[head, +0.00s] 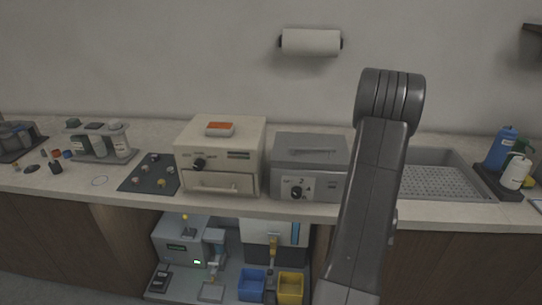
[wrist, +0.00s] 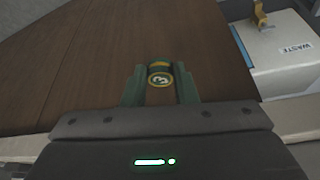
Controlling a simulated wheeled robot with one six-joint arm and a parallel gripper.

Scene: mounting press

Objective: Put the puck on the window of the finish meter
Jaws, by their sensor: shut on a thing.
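The puck (wrist: 160,79) is a small round piece with a dark green and yellow side and a mark on its yellow-ringed face. My gripper (wrist: 160,72) is shut on it, one green finger on each side, in the wrist view. Brown wood panelling lies behind it. In the head view my arm rises in front of the counter, and the gripper and puck cannot be made out. A grey instrument (head: 176,247) with a green-lit display stands on the low shelf; its label is too small to read, so I cannot tell whether it is the finish meter.
A blue bin (head: 251,284) and a yellow bin (head: 290,287) stand on the low shelf. A cream box oven (head: 222,155), a grey unit (head: 310,165) and a sink (head: 440,180) line the counter. A white box marked WASTE (wrist: 285,60) is at the right in the wrist view.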

